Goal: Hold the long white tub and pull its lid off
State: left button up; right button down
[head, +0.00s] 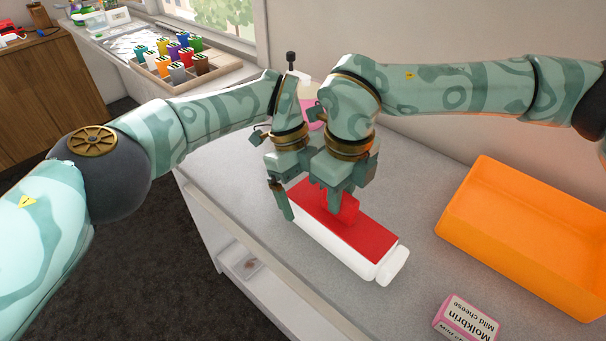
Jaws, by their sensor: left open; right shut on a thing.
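The long white tub (335,246) lies on the grey counter, running from upper left to lower right. Its red lid (367,238) sits on top, with a raised red block (347,211) standing on it. My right gripper (337,197) points down over the lid and is shut on the raised red block. My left gripper (284,200) is open at the tub's far left end, with one finger beside the tub's left side. Its other finger is largely hidden behind the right gripper. I cannot tell whether the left fingers touch the tub.
An orange bin (468,235) stands on the counter at the right. A pink and white Molkbrin cheese box (466,318) is at the front. A pink thing (314,117) is partly hidden behind my arms. The counter (235,165) is bare left of the tub, up to its edge.

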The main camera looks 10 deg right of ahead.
pick_arm(q)
jog(key=shift+x, duration=1.9)
jog(key=shift+c, duration=0.3)
jog(key=c, duration=1.1)
jog(key=shift+o, duration=0.2)
